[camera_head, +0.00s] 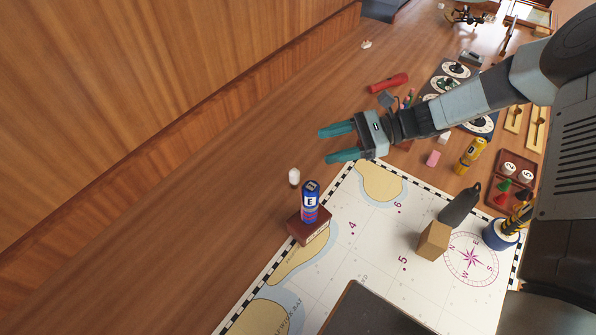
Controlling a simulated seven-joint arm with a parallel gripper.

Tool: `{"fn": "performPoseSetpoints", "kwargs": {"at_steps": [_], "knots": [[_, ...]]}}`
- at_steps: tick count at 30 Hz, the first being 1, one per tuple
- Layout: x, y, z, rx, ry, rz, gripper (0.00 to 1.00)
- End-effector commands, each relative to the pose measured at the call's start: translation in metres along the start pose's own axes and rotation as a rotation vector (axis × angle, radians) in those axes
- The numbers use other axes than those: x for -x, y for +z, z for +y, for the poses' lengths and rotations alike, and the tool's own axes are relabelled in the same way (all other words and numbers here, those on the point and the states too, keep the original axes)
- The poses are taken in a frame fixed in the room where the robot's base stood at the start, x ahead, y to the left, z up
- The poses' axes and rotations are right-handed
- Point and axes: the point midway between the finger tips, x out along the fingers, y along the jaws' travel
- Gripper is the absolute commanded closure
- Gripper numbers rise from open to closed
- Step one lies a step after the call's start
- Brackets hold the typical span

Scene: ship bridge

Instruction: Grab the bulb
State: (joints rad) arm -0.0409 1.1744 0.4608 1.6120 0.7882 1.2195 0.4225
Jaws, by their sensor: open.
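A small white rounded object (294,176), which may be the bulb, stands on the wooden surface near the upper left edge of the chart. It is too small to be sure of its kind. My gripper (324,146) has two teal fingers spread apart, pointing left, with nothing between them. It is above and to the right of the white object in the picture, apart from it. Another small pale object (366,44) lies farther back near the wooden wall; its kind is unclear.
A blue battery-like can (310,203) stands on a dark red book-like block (308,227), just below the white object. The chart (340,262) carries a wooden block (433,240) and a dark bottle-like item (460,206). A red cylinder (388,83) lies behind my gripper. Bare wood (230,200) is free at left.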

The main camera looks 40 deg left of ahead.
Motion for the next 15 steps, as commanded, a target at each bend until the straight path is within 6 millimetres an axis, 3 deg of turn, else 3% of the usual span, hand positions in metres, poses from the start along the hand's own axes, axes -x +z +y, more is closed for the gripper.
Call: {"fn": "performPoseSetpoints", "kwargs": {"at_steps": [1,6,11,15], "knots": [[-0.012,-0.013,-0.002,-0.042,-0.026,-0.061,0.41],[-0.036,-0.037,-0.007,-0.142,-0.093,-0.197,0.41],[-0.045,-0.047,-0.009,-0.179,-0.118,-0.245,0.41],[-0.051,-0.067,-0.006,-0.183,-0.120,-0.246,0.41]]}}
